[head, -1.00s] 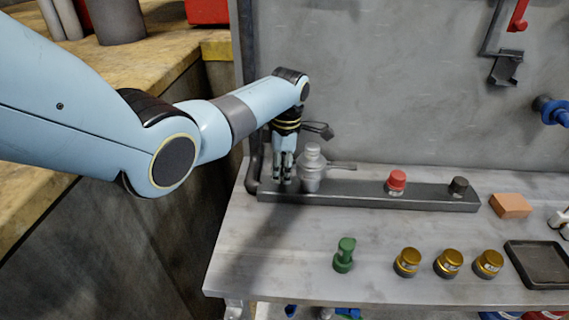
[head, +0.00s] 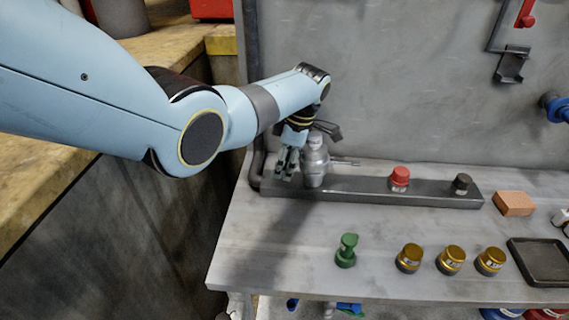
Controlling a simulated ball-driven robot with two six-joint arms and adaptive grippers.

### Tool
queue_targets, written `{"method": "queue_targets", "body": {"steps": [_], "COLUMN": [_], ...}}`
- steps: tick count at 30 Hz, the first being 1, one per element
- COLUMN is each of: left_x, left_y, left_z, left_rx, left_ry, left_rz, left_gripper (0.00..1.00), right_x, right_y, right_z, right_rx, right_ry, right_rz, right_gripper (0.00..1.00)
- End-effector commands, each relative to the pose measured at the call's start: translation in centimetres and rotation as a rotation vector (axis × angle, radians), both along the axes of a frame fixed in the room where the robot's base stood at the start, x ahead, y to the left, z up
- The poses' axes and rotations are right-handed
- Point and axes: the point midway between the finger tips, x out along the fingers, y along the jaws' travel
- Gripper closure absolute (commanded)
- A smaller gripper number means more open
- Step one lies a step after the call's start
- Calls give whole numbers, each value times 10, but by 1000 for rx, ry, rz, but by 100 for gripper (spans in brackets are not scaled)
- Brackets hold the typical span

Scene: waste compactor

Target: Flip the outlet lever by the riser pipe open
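The dark riser pipe (head: 256,150) runs up the left edge of the back panel and bends onto the dark manifold bar (head: 345,189). A silver fitting (head: 314,165) stands upright at the bar's left end. My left gripper (head: 287,163) points down between the riser pipe and the fitting, close to the fitting's left side. Its fingers look close together, but whether they hold anything is unclear. Any lever behind them is hidden. My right gripper is out of view.
A red knob (head: 399,178) and a black knob (head: 461,184) sit on the bar. A green piece (head: 346,251), several brass caps (head: 450,260), a black tray (head: 543,262) and an orange block (head: 514,203) lie on the bench. The bench's front left is clear.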

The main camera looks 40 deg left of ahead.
Motion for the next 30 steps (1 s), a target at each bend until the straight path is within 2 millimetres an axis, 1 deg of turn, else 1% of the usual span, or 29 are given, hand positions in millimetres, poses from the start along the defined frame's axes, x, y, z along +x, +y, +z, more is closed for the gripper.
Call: {"method": "queue_targets", "body": {"steps": [9,13,16,21,24,27,30], "left_x": [1,2,2,2,1,1,1], "left_y": [0,1,1,1,0,0,0], "left_z": [2,11,27,63,81,93,99], "left_rx": [0,1,1,1,0,1,0], "left_ry": [-2,-5,-8,-6,-5,-3,-2], "left_rz": [1,0,-1,0,0,0,0], "left_gripper": [58,58,58,58,58,58,58], "right_x": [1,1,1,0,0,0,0], "right_y": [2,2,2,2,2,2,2], "right_z": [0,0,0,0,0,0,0], "right_rx": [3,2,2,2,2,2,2], "right_ry": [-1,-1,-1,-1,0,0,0], "right_rz": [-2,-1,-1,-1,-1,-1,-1], "right_gripper": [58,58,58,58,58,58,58]}}
